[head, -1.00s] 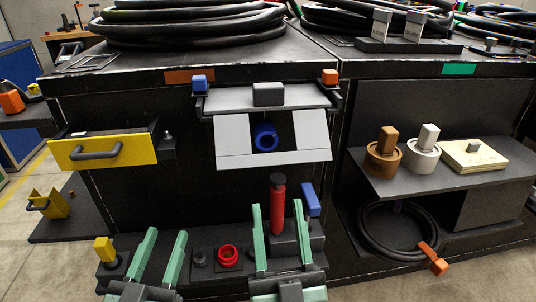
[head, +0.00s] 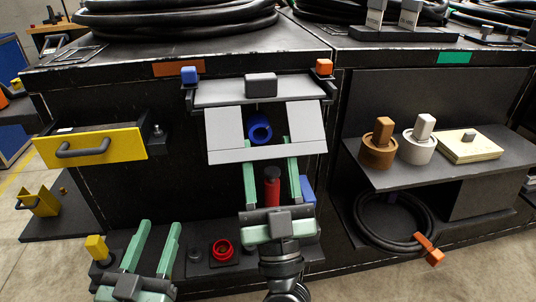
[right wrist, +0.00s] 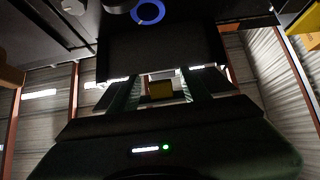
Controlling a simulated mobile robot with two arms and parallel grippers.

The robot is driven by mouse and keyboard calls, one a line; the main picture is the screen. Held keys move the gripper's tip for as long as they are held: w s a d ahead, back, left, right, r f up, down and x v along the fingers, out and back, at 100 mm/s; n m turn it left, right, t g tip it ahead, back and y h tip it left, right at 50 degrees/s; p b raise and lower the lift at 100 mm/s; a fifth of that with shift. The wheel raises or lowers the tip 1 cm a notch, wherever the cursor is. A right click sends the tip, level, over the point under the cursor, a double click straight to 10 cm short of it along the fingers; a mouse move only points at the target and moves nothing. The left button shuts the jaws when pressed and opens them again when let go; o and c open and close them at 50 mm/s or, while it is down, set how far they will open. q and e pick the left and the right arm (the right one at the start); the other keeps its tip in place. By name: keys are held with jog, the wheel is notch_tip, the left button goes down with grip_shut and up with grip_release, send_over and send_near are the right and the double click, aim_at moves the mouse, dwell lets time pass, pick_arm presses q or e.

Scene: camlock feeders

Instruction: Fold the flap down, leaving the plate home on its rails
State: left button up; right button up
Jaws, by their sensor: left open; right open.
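A pale grey plate (head: 225,93) with a dark block handle (head: 261,85) lies on its rails at the cabinet's top front. Below it a pale grey flap-like panel (head: 230,155) with a cutout slopes down and outward. A blue ring (head: 259,130) shows through the cutout; it also shows in the right wrist view (right wrist: 148,12). My right gripper (head: 270,167) is open, its fingertips pointing up at the panel's lower edge; whether they touch it I cannot tell. My left gripper (head: 159,227) is open and empty at the lower left, away from the panel.
A red cylinder (head: 271,187) stands behind my right gripper's fingers. A yellow drawer (head: 95,150) juts out at left. A red ring (head: 223,250) sits on the lower shelf between my grippers. Blue (head: 189,75) and orange (head: 323,67) blocks flank the plate.

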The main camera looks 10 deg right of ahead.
grip_shut()
dwell(1.3)
